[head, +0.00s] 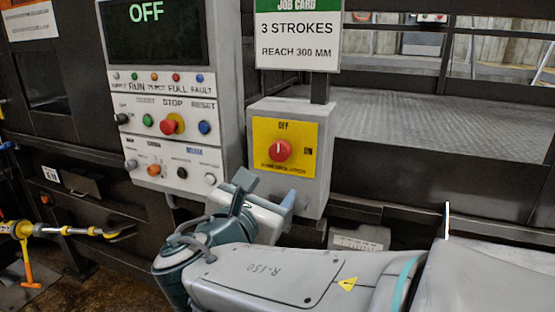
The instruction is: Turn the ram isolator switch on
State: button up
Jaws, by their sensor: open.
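The ram isolator switch (281,151) is a red round knob on a yellow plate, on the front of a grey box. OFF is printed above the knob and ON to its right. The white mark on the knob points up, toward OFF. My gripper (266,190) is open, just below and slightly left of the knob, in front of the lower part of the box. It appears apart from the knob and holds nothing visible. My arm comes in from the lower right and hides the lower part of the machine behind it.
Left of the isolator stands a control panel (205,85) with a screen reading OFF, several buttons and a red stop button (171,124). A job card (298,38) hangs above the isolator box. A yellow-and-grey tool (75,230) lies at the lower left. A dark ribbed platform (430,115) lies behind.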

aim_at(279, 153)
jog(key=shift+n+t+y, duration=0.4)
jog(key=shift+n+t, duration=0.2)
jog(key=shift+n, duration=0.1)
jog(key=p+x, duration=0.1)
jog(key=x, duration=0.3)
jog(key=a+p+x, duration=0.1)
jog(key=x, duration=0.3)
jog(key=r+p+x, duration=0.1)
jog(key=x, duration=0.4)
jog(key=shift+w+a, duration=0.25)
jog(key=shift+a, duration=0.15)
jog(key=c, duration=1)
